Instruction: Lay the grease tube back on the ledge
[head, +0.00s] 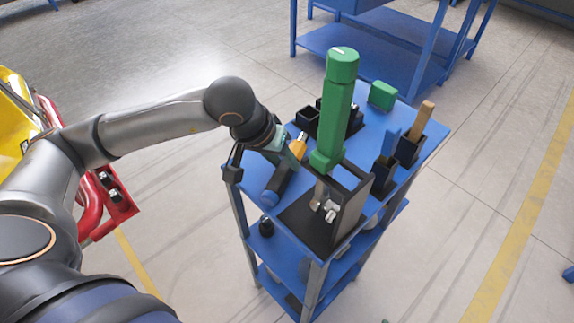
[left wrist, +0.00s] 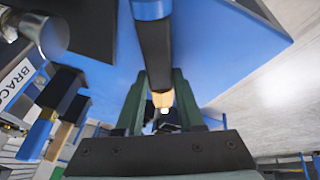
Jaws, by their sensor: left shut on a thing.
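The grease tube (head: 281,181) has a dark body, a blue end and an orange tip. It lies along the near left edge of the blue cart top (head: 365,131), the ledge-like surface here. My left gripper (head: 291,158) is shut on the tube near its orange tip. In the left wrist view the tube (left wrist: 155,52) runs between the two dark green fingers (left wrist: 160,88), its blue end at the top of the picture. I cannot tell whether the tube touches the surface or is held just above it. My right gripper is not in view.
A tall green tool (head: 335,110) stands at a black holder (head: 352,205) right of the tube. Black bins (head: 383,178), one with a wooden handle (head: 425,115), line the right side. A green block (head: 382,95) sits at the back. Red and yellow machinery (head: 110,205) stands left.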

